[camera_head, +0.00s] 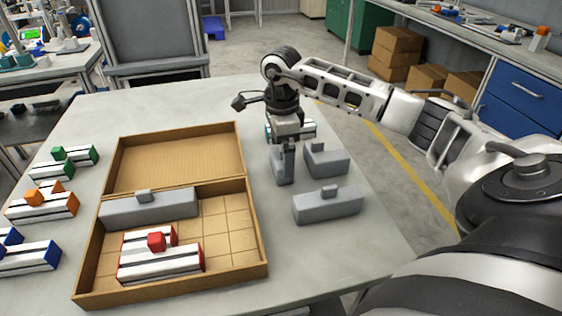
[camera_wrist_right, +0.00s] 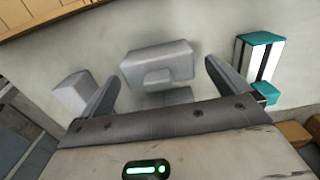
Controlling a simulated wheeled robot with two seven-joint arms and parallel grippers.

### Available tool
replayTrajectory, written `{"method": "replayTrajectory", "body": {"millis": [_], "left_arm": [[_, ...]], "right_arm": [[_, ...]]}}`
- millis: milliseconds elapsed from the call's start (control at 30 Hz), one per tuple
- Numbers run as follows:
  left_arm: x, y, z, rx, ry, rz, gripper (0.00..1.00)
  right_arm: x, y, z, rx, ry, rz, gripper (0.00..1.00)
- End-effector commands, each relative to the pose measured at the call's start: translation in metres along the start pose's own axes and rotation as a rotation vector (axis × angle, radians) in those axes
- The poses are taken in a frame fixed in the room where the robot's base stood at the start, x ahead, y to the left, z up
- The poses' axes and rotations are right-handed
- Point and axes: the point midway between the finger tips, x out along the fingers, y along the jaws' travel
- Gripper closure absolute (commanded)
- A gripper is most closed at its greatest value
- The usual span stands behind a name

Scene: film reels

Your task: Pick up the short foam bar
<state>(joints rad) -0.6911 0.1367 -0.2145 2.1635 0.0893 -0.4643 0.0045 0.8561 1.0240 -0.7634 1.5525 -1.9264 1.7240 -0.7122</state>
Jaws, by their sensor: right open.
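Three loose grey foam bars with small knobs lie on the table right of the cardboard box. One bar (camera_head: 283,168) is directly below my right gripper (camera_head: 285,148), which partly hides it. A second bar (camera_head: 328,162) lies just right of it, and a third (camera_head: 327,205) lies nearer. I cannot tell for sure which is the short one. In the right wrist view the first bar (camera_wrist_right: 158,62) shows in the space between the open fingers (camera_wrist_right: 160,72); the other two (camera_wrist_right: 166,97) (camera_wrist_right: 73,92) are partly hidden or off to the left. My left gripper is not in view.
The open cardboard box (camera_head: 262,255) holds another grey bar (camera_head: 150,208) and a red-and-white block (camera_head: 160,262). A teal-and-white block (camera_wrist_right: 260,55) is beyond the foam bars. Green, orange and blue blocks line the table's left. The table front right is clear.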

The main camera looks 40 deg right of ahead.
Motion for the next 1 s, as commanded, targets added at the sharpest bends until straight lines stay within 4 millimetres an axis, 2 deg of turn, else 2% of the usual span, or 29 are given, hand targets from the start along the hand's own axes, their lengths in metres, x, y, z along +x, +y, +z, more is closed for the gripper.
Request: {"method": "replayTrajectory", "body": {"millis": [100, 200, 467, 500, 633, 1000], "left_arm": [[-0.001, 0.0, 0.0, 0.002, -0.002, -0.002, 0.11], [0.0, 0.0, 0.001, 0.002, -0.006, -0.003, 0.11], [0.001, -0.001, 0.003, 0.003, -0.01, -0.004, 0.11], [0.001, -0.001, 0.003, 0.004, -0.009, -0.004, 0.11], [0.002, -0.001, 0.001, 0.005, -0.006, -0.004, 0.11], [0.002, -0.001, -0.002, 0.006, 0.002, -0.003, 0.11]], "right_arm": [[0.019, 0.003, 0.002, 0.0, 0.001, 0.003, 0.0], [0.028, 0.003, 0.002, 0.0, 0.0, 0.002, 0.0], [0.032, 0.002, 0.002, 0.0, 0.0, 0.0, 0.0], [0.032, 0.002, 0.002, 0.0, 0.0, 0.0, 0.06], [0.032, 0.002, 0.002, 0.0, 0.0, 0.0, 0.42], [0.029, 0.002, 0.002, 0.0, -0.001, -0.001, 0.42]]}}
